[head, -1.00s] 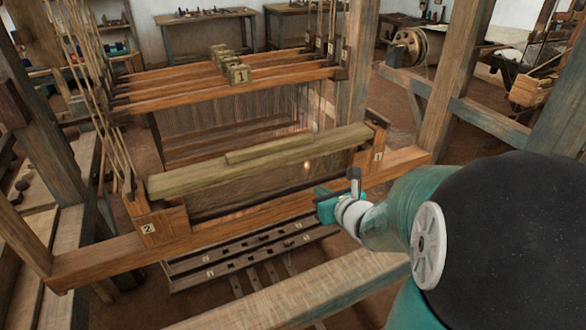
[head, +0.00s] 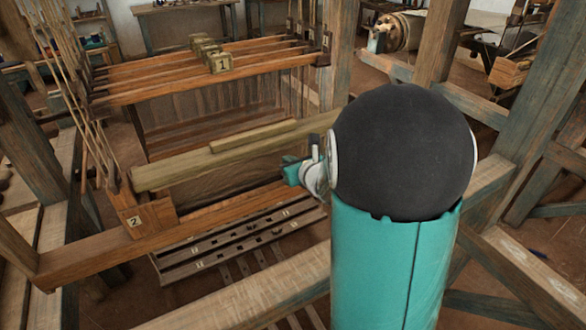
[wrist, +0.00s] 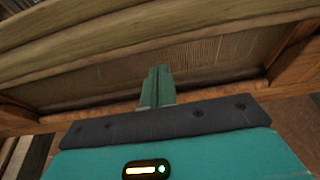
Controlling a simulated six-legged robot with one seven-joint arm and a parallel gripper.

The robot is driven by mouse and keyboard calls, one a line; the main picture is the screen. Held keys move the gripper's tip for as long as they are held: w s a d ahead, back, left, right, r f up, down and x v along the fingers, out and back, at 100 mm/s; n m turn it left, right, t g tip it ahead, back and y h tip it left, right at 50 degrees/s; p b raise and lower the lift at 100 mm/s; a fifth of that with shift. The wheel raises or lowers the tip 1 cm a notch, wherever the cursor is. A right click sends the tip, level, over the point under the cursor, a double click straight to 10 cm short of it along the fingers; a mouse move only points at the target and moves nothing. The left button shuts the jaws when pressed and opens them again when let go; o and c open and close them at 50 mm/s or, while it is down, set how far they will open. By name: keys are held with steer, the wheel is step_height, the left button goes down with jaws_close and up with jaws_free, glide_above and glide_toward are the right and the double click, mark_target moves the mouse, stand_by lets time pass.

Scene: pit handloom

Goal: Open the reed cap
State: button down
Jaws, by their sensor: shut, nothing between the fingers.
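The reed cap (head: 190,165) is a long pale olive wooden beam across the top of the reed, with a shorter strip (head: 255,135) on it. It lies level on the frame and looks seated. In the wrist view the cap (wrist: 120,45) crosses the top, above the fine reed (wrist: 190,72). My gripper (head: 289,170) is shut and empty, in front of the reed and below the cap's right part. In the wrist view its fingers (wrist: 158,82) point at the reed and stand below the cap; I cannot tell if they touch anything. My arm hides the cap's right end.
The lower wooden batten (head: 205,212) runs below the reed, with a block marked 2 (head: 145,217) at its left end. Slatted treadles (head: 240,240) lie below. Heddle bars (head: 210,70) stand behind. A thick beam (head: 250,300) crosses the foreground.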

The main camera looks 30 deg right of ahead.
steer(key=shift+w+r, duration=0.2)
steer(key=shift+r, duration=0.5)
steer(key=shift+s+r, duration=0.15)
steer(key=shift+r, duration=0.05)
